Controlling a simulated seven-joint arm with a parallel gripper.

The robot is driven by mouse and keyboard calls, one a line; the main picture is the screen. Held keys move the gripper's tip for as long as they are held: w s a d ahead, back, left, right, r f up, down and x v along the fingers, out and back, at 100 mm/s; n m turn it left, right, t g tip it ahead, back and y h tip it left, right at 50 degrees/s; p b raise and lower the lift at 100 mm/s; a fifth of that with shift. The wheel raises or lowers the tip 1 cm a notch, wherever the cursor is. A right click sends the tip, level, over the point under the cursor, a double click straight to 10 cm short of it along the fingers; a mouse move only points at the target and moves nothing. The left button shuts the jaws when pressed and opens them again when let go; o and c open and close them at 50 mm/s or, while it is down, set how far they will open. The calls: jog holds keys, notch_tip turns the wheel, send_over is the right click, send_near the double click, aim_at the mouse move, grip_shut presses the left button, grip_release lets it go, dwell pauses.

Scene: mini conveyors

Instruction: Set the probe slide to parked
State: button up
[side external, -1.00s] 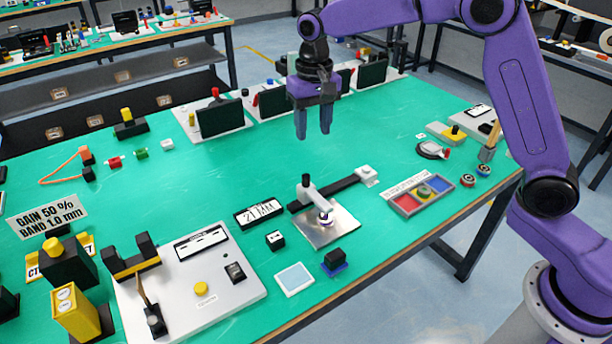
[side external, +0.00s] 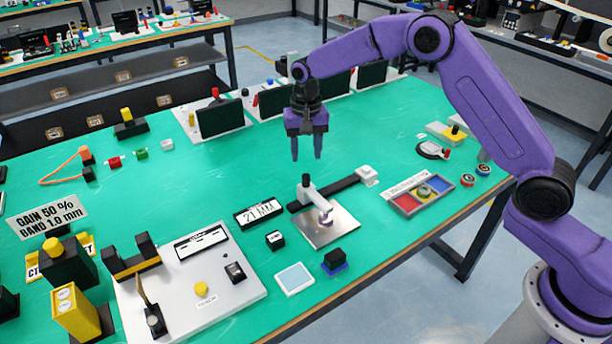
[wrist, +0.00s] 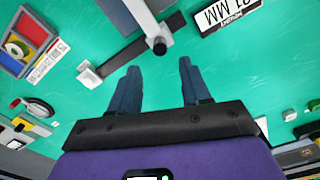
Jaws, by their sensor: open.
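The probe slide has a white arm (side external: 318,197) with an upright black knob (side external: 306,180), mounted on a black rail (side external: 335,189). The arm's tip is over a square metal plate (side external: 322,234) at the rail's near end. A white block (side external: 367,172) sits at the rail's far right end. My gripper (side external: 306,155) is open and empty, pointing down, and appears above the knob in the side view. In the wrist view, the knob (wrist: 159,46) lies just beyond the gap between my fingertips (wrist: 159,68), not between them.
A "21 MM" display (side external: 259,213) stands left of the slide. A tray with coloured pads (side external: 440,187) lies to the right. A small black block on a blue base (side external: 335,260) and a pale blue pad (side external: 294,279) are near the front edge.

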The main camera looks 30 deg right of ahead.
aim_at(306, 176)
notch_tip(306, 176, down, 8)
jog(key=shift+f, duration=0.2)
jog(key=shift+c, duration=0.3)
